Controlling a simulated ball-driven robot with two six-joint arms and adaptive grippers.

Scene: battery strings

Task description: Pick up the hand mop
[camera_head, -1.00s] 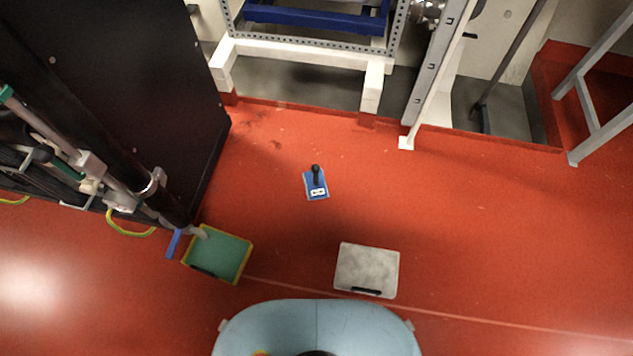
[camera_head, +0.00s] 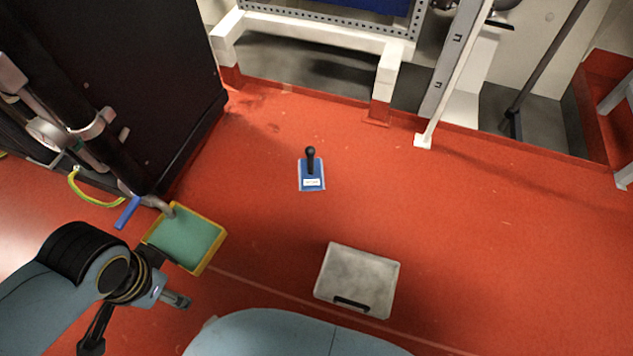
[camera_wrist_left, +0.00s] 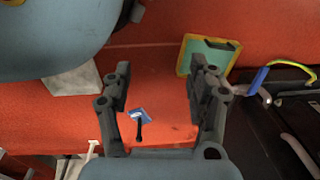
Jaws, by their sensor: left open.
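The hand mop (camera_head: 312,174) is a flat blue pad with a white label and a black upright handle. It lies on the red floor near the middle of the head view. In the left wrist view the hand mop (camera_wrist_left: 139,118) shows small and far off, between the fingers. My left gripper (camera_wrist_left: 160,93) is open and empty. In the head view my left arm comes in at the lower left, and the left gripper (camera_head: 178,299) is well short of the mop, to its lower left. My right gripper is not in view.
A green tray with a yellow rim (camera_head: 220,243) stands by the black cabinet (camera_head: 130,70) on the left. A grey bin (camera_head: 350,278) sits below the mop. A white frame (camera_head: 320,36) stands behind. The floor around the mop is clear.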

